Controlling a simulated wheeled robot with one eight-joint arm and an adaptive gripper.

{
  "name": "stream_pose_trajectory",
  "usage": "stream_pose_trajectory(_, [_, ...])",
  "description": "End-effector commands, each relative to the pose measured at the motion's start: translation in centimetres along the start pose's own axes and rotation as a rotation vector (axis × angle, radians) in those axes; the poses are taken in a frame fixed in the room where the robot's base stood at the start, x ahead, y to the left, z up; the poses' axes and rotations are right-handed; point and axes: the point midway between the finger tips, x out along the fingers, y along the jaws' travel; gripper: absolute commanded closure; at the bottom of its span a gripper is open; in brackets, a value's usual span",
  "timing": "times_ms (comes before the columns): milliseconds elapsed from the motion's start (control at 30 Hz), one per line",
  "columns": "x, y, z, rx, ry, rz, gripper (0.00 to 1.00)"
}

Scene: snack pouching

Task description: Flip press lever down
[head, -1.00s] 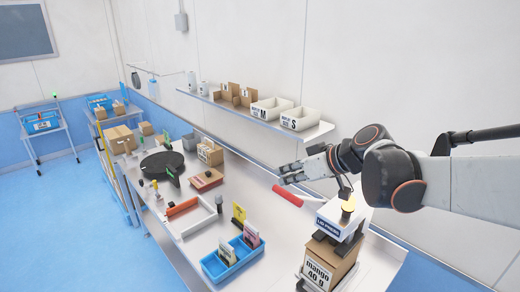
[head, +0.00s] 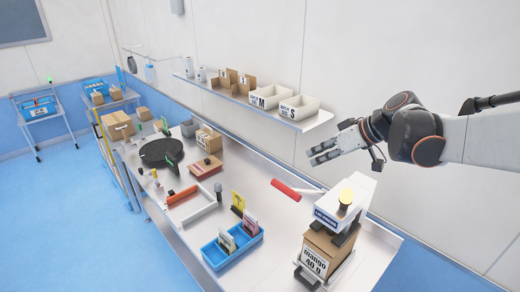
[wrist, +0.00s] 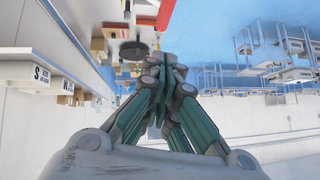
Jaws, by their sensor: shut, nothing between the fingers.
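A brown box (head: 322,250) marked mango 40 g stands under the press head. My gripper (head: 312,157) is shut and empty, above and right of the red handle and apart from it. In the wrist view the shut fingers (wrist: 158,68) show; a red part at the top edge cannot be identified.
A wall shelf (head: 300,122) with white bins is behind my gripper. A blue tray (head: 232,248) with pouches and a red-barred sealer (head: 182,196) stand left of the press. A dark round turntable (head: 161,153) is farther back. Bare bench lies around the lever.

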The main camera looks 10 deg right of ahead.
Motion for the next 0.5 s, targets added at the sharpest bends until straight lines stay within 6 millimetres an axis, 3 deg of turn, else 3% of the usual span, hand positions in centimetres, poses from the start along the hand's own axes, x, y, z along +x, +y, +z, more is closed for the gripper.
stream_pose_trajectory(500, [9.9,0.0,0.2,-0.002,0.000,-0.002,1.00])
